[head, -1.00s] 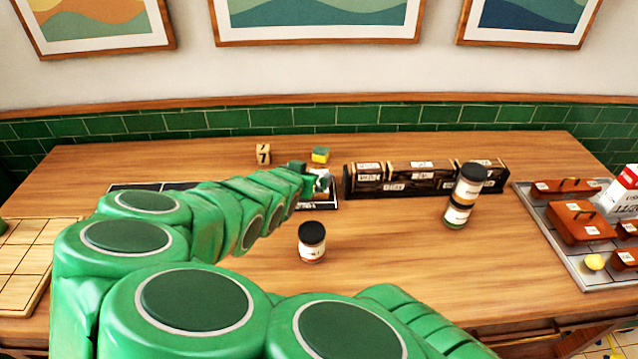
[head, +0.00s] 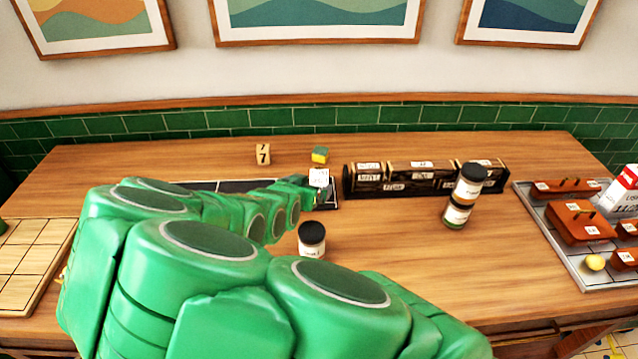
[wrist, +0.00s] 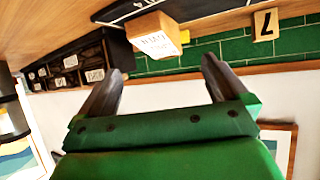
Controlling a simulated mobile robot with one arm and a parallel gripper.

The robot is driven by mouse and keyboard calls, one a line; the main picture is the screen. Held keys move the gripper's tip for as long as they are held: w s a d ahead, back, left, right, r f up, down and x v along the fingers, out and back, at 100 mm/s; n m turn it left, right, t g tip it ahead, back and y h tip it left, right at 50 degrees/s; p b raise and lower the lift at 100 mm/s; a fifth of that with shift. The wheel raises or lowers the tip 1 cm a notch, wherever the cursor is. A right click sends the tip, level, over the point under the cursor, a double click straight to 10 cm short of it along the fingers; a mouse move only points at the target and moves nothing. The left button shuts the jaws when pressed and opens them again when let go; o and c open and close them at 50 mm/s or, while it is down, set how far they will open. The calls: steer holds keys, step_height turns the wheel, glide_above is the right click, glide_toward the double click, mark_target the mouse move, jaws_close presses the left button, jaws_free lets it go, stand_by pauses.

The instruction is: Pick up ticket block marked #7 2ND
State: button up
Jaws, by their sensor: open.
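A small block with a white printed face (head: 319,178) stands at the right end of a dark tray (head: 240,186); its print is too small to read. The wrist view, turned upside down, shows this block (wrist: 153,37) with pale wooden sides, just beyond and between my fingertips. My gripper (wrist: 163,66) is open and empty, its two dark fingers apart from the block. In the head view my green arm hides much of the tray and my fingers. A wooden block with a large 7 (head: 263,154) stands farther back; it also shows in the wrist view (wrist: 265,24).
A green and yellow block (head: 320,155) stands behind the white-faced block. A long dark labelled box (head: 400,180) is close on the right. A black-lidded jar (head: 312,238) stands in front, and stacked jars (head: 464,197) stand farther right. A tiled wall (head: 220,117) closes the back.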

mark_target(318, 182)
steer(key=shift+f+x, duration=0.25)
steer(key=shift+x, duration=3.55)
steer(key=c, duration=1.3)
steer(key=shift+c, duration=0.2)
